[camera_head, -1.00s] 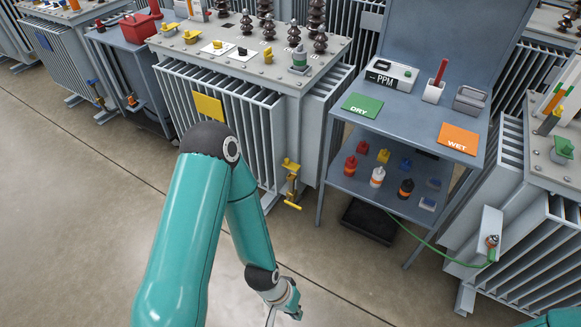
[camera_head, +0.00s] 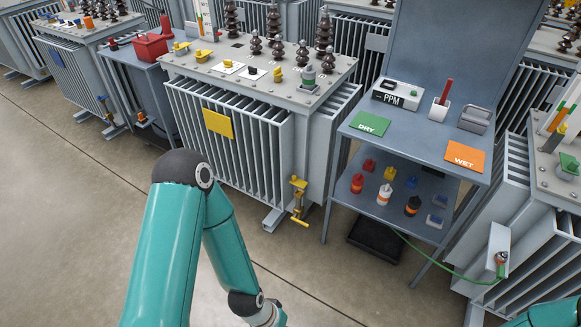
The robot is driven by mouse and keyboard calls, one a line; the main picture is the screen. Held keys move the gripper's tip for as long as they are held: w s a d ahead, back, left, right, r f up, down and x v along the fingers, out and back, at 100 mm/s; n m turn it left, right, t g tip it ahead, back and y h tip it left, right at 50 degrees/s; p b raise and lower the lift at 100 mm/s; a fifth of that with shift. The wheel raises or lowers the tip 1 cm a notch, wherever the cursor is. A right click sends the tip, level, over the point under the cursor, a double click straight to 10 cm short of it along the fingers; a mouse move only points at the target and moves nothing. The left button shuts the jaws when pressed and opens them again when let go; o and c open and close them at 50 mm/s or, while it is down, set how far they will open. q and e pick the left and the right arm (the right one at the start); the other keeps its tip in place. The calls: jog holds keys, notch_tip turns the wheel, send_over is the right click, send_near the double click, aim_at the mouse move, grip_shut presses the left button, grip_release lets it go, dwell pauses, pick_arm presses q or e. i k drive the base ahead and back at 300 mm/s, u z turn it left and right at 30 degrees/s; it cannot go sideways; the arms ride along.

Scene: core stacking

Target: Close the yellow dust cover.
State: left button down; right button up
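Several small yellow pieces are in view, and I cannot tell for certain which is the dust cover. One yellow cap-like piece (camera_head: 181,47) and another beside it (camera_head: 202,55) sit at the left on top of the middle grey transformer (camera_head: 300,98). A small yellow knob (camera_head: 277,75) stands farther right on that top. A yellow valve (camera_head: 299,197) is low at the transformer's right front corner. My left arm crosses the lower left; its wrist runs off the bottom edge and its gripper is out of view. Only a bit of my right arm shows at bottom right.
A grey bench (camera_head: 415,135) stands right of the transformer, with a PPM meter (camera_head: 397,95), a green DRY card (camera_head: 370,124) and an orange WET card (camera_head: 464,156). Another transformer (camera_head: 550,190) is at far right. The floor (camera_head: 70,220) at left is clear.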

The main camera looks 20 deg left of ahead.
aim_at(301, 183)
jog(key=u, duration=0.2)
jog(key=i, duration=1.35)
jog(key=z, duration=0.35)
